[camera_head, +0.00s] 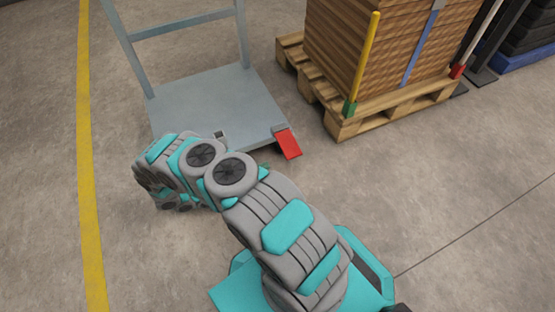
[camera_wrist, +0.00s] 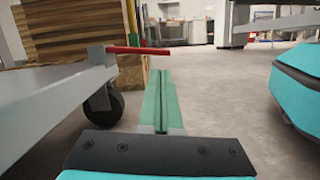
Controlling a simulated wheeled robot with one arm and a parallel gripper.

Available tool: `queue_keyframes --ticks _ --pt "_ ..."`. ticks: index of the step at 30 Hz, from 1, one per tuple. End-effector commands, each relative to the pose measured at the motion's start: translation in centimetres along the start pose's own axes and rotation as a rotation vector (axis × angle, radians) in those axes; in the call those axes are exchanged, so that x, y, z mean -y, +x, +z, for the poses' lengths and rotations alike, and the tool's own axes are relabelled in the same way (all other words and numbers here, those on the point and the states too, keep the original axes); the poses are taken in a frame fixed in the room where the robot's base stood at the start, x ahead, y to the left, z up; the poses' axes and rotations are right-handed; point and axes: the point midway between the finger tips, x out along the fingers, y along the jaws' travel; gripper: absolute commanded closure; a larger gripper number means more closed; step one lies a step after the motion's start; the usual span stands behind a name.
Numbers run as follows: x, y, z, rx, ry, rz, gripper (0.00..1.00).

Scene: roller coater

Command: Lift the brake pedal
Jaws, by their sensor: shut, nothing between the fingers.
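The red brake pedal (camera_head: 288,143) juts from the front right corner of a grey platform cart (camera_head: 200,95) in the head view. In the wrist view the pedal (camera_wrist: 138,50) shows edge-on as a thin, nearly level red bar beside the cart's deck (camera_wrist: 45,100). My gripper (camera_wrist: 161,72) has green fingers pressed together with nothing between them. Their tips appear just below the pedal's outer end in the wrist view; no contact can be made out, and the depth between them is unclear. In the head view my arm hides the fingers.
A black caster (camera_wrist: 104,103) stands under the cart. A wooden pallet (camera_head: 390,115) with stacked boards (camera_head: 385,45) is to the right of the cart, with a yellow post (camera_head: 361,60) at its corner. A yellow line (camera_head: 88,150) runs down the left. Much of the concrete floor is clear.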

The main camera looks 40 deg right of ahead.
Motion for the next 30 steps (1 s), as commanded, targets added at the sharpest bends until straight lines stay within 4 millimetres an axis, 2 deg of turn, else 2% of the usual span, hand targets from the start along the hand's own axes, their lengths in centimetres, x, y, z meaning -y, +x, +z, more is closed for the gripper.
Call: queue_keyframes --ticks 1,6,20,25,30 --pt "0.4 -0.2 -0.8 0.006 -0.009 0.013 1.0" --pt "0.8 -0.4 -1.8 0.014 -0.018 0.038 1.0" --pt "0.8 -0.2 -1.9 0.016 -0.018 0.041 1.0" --pt "0.7 1.6 -1.9 0.017 -0.018 0.039 1.0" --pt "0.6 4.7 -1.8 0.016 -0.019 0.037 1.0"
